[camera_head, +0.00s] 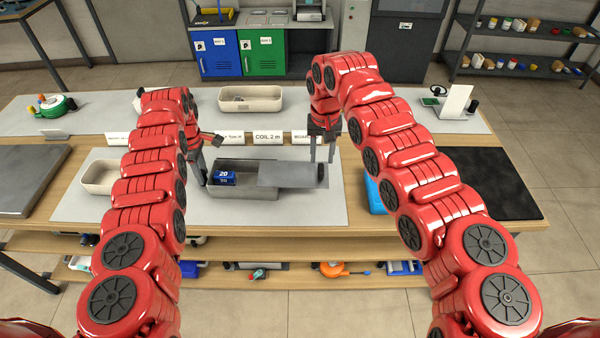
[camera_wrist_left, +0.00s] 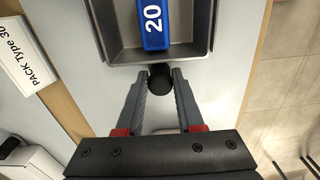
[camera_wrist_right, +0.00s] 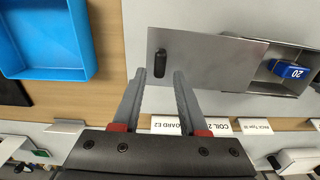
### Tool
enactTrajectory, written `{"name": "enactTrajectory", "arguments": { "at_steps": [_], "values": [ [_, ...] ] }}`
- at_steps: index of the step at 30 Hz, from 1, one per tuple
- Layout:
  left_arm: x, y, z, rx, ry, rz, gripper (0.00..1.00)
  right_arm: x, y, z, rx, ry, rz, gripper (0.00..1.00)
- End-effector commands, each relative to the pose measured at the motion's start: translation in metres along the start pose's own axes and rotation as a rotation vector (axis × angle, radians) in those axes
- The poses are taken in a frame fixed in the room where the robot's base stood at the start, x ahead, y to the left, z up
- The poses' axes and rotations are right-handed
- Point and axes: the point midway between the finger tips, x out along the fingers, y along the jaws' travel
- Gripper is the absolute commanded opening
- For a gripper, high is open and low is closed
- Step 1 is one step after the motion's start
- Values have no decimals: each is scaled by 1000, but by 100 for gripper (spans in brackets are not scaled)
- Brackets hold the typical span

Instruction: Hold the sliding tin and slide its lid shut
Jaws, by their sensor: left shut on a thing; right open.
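The grey sliding tin (camera_head: 245,191) lies on the light mat in the head view. A blue box marked 20 (camera_head: 222,177) is inside its uncovered left part. The flat grey lid (camera_head: 285,174) is slid out to the right, past the tin's right end. My left gripper (camera_wrist_left: 160,76) is shut on the black knob (camera_wrist_left: 160,85) at the tin's left end. My right gripper (camera_wrist_right: 160,76) is open near the lid's right end. The lid's black handle (camera_wrist_right: 160,60) shows just ahead of and partly between its fingertips; I cannot tell whether they touch it.
A blue tray (camera_wrist_right: 45,35) stands right of the lid. Label cards, including COIL 2 (camera_head: 268,137), line the mat's back edge. A beige bin (camera_head: 251,98) stands behind them, another (camera_head: 99,177) at left. A black mat (camera_head: 490,180) covers the table's right.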

Motion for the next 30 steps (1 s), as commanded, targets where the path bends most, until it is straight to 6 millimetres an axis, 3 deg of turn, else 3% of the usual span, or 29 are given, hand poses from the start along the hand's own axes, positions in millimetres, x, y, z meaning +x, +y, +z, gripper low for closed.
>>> {"name": "enactTrajectory", "arguments": {
  "at_steps": [9,18,19,26,30],
  "values": [
    [0,0,0,0,0,-1,0,39,0,0,1,0,0,42],
    [0,0,0,0,0,-1,0,43,0,-1,1,4,-1,42],
    [1,0,0,0,0,-1,0,43,0,-1,1,3,-1,41],
    [0,0,0,0,0,-1,0,43,0,-1,1,3,-1,0],
    [0,0,0,0,0,-1,0,43,0,-1,1,3,-1,0]
  ]
}}
